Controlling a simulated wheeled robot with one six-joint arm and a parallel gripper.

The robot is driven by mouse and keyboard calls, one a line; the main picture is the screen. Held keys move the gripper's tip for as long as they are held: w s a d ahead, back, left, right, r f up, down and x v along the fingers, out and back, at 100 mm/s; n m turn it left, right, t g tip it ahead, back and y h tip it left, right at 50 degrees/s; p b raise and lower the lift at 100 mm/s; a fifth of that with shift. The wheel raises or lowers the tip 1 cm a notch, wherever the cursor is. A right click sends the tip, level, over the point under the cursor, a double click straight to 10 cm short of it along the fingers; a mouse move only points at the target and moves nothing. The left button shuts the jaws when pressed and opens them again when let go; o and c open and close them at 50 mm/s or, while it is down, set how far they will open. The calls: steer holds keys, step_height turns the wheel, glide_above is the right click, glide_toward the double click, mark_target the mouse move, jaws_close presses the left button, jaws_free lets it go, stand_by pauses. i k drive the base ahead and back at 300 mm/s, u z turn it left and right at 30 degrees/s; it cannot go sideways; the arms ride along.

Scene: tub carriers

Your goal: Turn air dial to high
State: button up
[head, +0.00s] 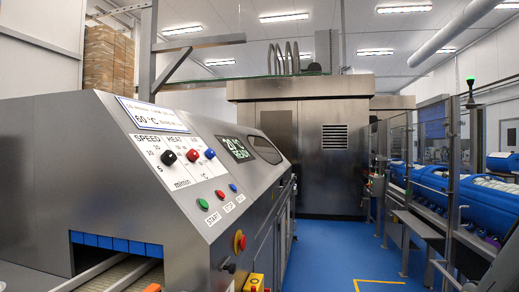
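A grey metal machine (100,170) with a sloped front fills the left of the head view. Its white dial panel (180,177) carries a black dial (168,157), a red dial (192,156) and a blue dial (209,153) in a row. The labels SPEED and HEAT can be read. The third label, above the blue dial, is too small to read surely, so this may be the air dial. I cannot tell where the blue dial points. My gripper is not in view.
Open blue floor (320,255) lies right of the machine. A fenced conveyor with blue tubs (435,180) runs further right.

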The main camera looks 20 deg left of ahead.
mark_target(210, 154)
steer(key=z, duration=0.2)
steer(key=i, duration=0.7)
steer(key=u, duration=0.55)
steer(key=i, duration=0.75)
steer(key=u, duration=0.7)
